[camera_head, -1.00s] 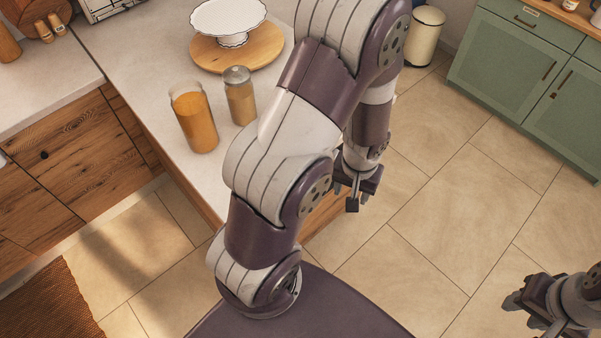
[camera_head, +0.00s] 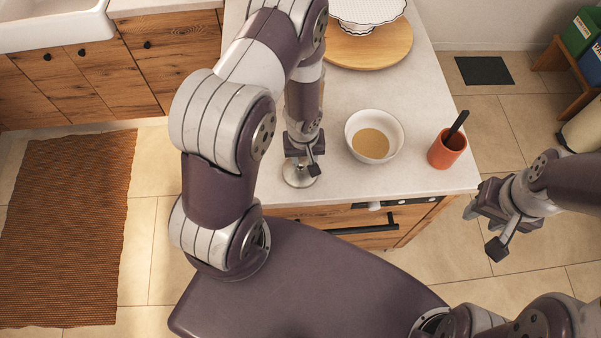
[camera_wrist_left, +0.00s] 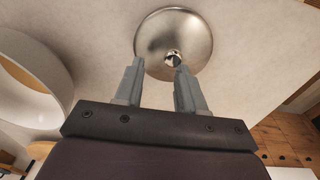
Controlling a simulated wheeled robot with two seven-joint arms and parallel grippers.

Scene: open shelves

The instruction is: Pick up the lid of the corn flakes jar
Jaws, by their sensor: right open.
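A round silvery metal lid (camera_head: 297,179) lies on the pale counter near its front edge. In the left wrist view the lid (camera_wrist_left: 180,28) shows a small knob at its centre. My left gripper (camera_head: 304,164) points down over the lid. In the left wrist view its two fingers (camera_wrist_left: 160,66) are apart, with the knob near the gap between their tips, closer to the right finger; contact cannot be told. The corn flakes jar is mostly or wholly hidden behind my left arm. My right gripper (camera_head: 482,230) is open and empty, off the counter's right side.
A white bowl (camera_head: 394,119) with tan contents stands right of the lid. A terracotta cup (camera_head: 443,152) holding a dark utensil stands near the counter's right corner. A round wooden board (camera_head: 385,48) with a white stand is behind. Drawers (camera_head: 340,225) lie below the counter edge.

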